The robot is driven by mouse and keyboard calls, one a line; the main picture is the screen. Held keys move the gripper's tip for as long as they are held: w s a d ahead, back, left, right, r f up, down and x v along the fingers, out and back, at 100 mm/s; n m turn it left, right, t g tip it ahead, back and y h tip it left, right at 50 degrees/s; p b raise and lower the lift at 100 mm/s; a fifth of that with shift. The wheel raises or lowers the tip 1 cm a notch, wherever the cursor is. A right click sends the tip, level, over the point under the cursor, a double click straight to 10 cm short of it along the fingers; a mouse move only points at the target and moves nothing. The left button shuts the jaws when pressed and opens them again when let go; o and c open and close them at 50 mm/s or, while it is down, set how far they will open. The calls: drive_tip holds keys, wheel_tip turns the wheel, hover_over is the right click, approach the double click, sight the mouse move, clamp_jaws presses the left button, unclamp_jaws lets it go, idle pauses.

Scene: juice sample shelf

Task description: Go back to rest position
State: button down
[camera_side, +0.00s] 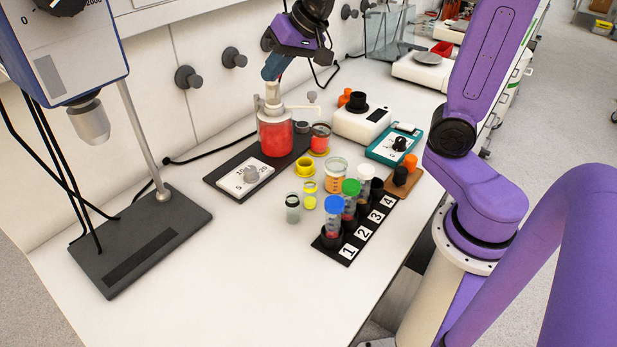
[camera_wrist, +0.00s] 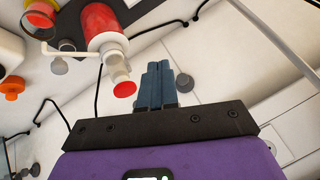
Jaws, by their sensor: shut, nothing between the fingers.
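My gripper (camera_side: 272,74) is above the red-filled dispenser jar (camera_side: 275,135) at the back of the bench in the side view. In the wrist view my gripper (camera_wrist: 158,68) has its two blue fingers together with nothing between them. The jar also shows in the wrist view (camera_wrist: 100,25), to the left of the fingers. The fingertips look close to the top fittings of the jar in the side view; I cannot tell whether they touch. My arm is raised and stretched over the bench.
A numbered black rack (camera_side: 362,232) holds several capped tubes at the front right. A stirrer stand (camera_side: 140,240) is on the left. Small cups, a white device (camera_side: 362,122) and a teal device (camera_side: 394,144) stand near the jar. The front left bench (camera_side: 230,280) is clear.

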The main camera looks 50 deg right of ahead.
drive_tip(key=s+a+f+n+g, duration=0.1)
drive_tip(key=s+f+n+g, duration=0.1)
drive_tip(key=s, duration=0.5)
drive_tip(key=s+a+f+n+g, duration=0.2)
drive_tip(key=s+f+n, duration=0.2)
drive_tip(key=s+n, duration=0.2)
drive_tip(key=s+a+f+n+g, duration=0.1)
drive_tip(key=s+n, duration=0.3)
drive_tip(key=s, duration=0.5)
drive_tip(key=shift+s+a+f+g+h, duration=0.1)
drive_tip(key=shift+a+f+g+h, duration=0.1)
drive_tip(key=shift+f, duration=0.25)
drive_tip(key=shift+a+f+g+h, duration=0.15)
drive_tip(key=shift+f+g+h, duration=0.05)
drive_tip(key=shift+f, duration=0.25)
drive_tip(key=s+d+f+n+h, duration=0.1)
drive_tip(key=s+d+f+n, duration=0.1)
drive_tip(key=s, duration=0.4)
drive_tip(key=shift+d+n+g, duration=0.2)
drive_tip(key=shift+n+g, duration=0.2)
drive_tip(key=shift+n, duration=0.5)
